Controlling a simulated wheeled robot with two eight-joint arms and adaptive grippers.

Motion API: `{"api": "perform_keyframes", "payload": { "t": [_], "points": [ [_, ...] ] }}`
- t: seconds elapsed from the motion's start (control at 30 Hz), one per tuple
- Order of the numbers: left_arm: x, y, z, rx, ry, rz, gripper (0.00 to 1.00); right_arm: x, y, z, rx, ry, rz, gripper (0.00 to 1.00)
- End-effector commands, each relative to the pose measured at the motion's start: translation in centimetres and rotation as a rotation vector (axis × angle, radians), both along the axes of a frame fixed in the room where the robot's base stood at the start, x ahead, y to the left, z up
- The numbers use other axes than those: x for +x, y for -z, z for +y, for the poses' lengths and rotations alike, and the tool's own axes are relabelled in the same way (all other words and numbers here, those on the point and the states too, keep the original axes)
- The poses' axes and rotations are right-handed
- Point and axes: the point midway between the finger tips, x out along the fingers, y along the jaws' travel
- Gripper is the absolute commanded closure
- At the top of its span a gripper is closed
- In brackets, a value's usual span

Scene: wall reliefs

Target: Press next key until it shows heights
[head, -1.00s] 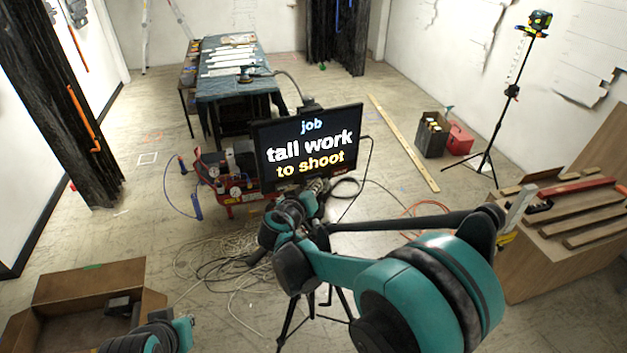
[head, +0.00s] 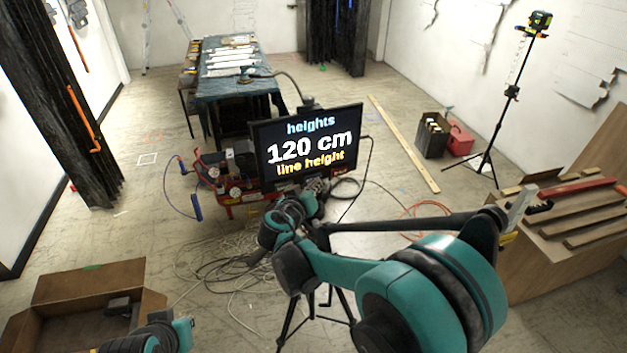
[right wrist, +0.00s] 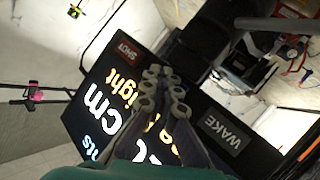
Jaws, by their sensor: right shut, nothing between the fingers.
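The display screen (head: 308,143) stands on a tripod in the middle of the head view. It reads "heights", "120 cm", "line height". In the right wrist view the screen (right wrist: 97,112) shows tilted, with a red key marked SHOT (right wrist: 131,52) and a dark key marked WAKE (right wrist: 226,132) along its lower edge. My right gripper (head: 318,186) is at that lower edge, shut and empty. In the right wrist view its fingers (right wrist: 163,82) lie between the two keys and cover that stretch. No next key is visible, and contact cannot be told. Only part of my left arm shows at lower left.
A red compressor (head: 228,190) stands left behind the screen, with loose cables on the floor. A cardboard box (head: 90,282) is at lower left. A wooden bench (head: 560,245) with planks is at right. A laser tripod (head: 511,92) stands behind it.

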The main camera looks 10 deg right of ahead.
Motion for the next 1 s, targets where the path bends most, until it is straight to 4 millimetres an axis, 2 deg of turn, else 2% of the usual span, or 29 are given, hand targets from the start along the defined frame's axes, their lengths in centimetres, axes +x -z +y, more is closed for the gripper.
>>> {"api": "perform_keyframes", "payload": {
  "t": [0.2,0.57,1.0],
  "points": [
    [0.0,0.2,0.0,0.0,0.0,0.0,1.0,-1.1,0.0,-0.2,0.0,0.0,0.0,1.0],
    [0.0,0.2,0.0,0.0,0.0,0.0,1.0,-1.4,0.0,-0.2,0.0,0.0,0.0,1.0],
    [0.0,0.3,0.0,0.0,0.0,0.0,1.0,-5.5,0.0,-0.9,0.0,-0.001,0.0,1.0]
  ]
}}
